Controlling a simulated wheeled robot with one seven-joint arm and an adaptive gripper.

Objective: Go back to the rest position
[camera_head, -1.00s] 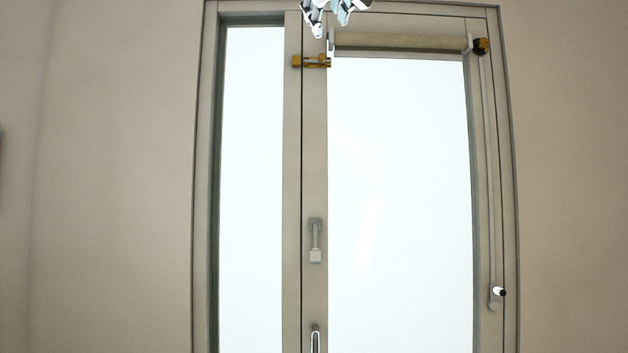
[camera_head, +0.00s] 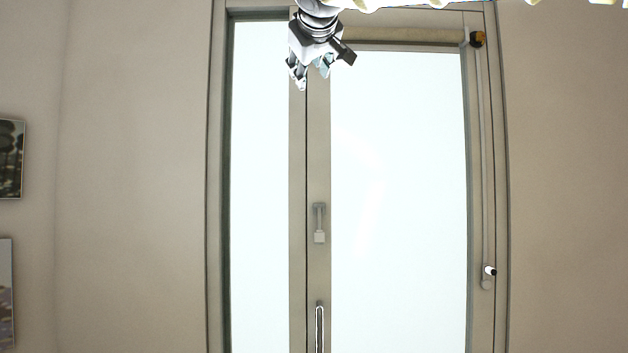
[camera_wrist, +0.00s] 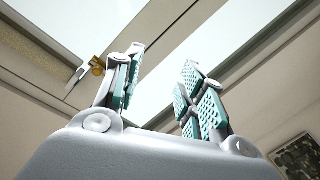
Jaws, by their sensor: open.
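My gripper (camera_head: 312,82) shows at the top of the head view, in front of the upper part of the window frame, with its fingers pointing down. In the wrist view my gripper (camera_wrist: 160,80) has its two teal-padded fingers spread apart with nothing between them. A brass bolt (camera_wrist: 90,67) shows in the wrist view, on the frame to the left of the fingers and apart from them.
The tall window has a wide pane (camera_head: 400,190) and a narrow pane (camera_head: 258,190). A handle (camera_head: 319,222) and a long pull (camera_head: 320,328) sit on the middle post. A crank rod (camera_head: 484,170) runs down the right side. Pictures (camera_head: 11,158) hang on the left wall.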

